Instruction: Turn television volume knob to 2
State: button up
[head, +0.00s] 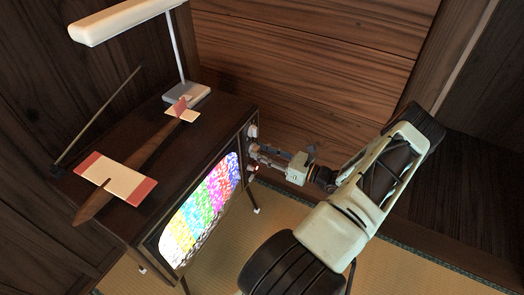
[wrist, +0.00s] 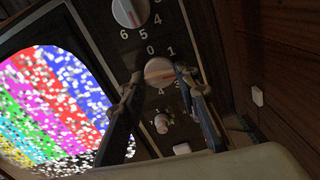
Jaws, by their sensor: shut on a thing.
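The television (head: 205,203) stands on thin legs at the left of the head view, its screen lit with noisy colour bars. In the wrist view its control panel has a large upper knob (wrist: 130,11), a middle knob (wrist: 160,72) and a small lower knob (wrist: 161,124). The digits 0 and 1 show above the middle knob, and 4 and 3 below it; a 2 there is not visible, with a finger over that right side. My gripper (wrist: 158,78) is shut on the middle knob, one finger at each side. In the head view my gripper (head: 262,155) reaches the panel from the right.
A toy plane (head: 120,178) and a lamp (head: 186,94) stand on top of the television, with a thin antenna rod (head: 97,117) at the left. Wooden walls (head: 310,60) close in behind. Tatami floor (head: 400,252) is clear at the lower right.

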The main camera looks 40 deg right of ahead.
jog(key=shift+m, duration=0.3)
jog(key=o, duration=1.1)
jog(key=shift+o, duration=0.2)
jog(key=v, duration=1.2)
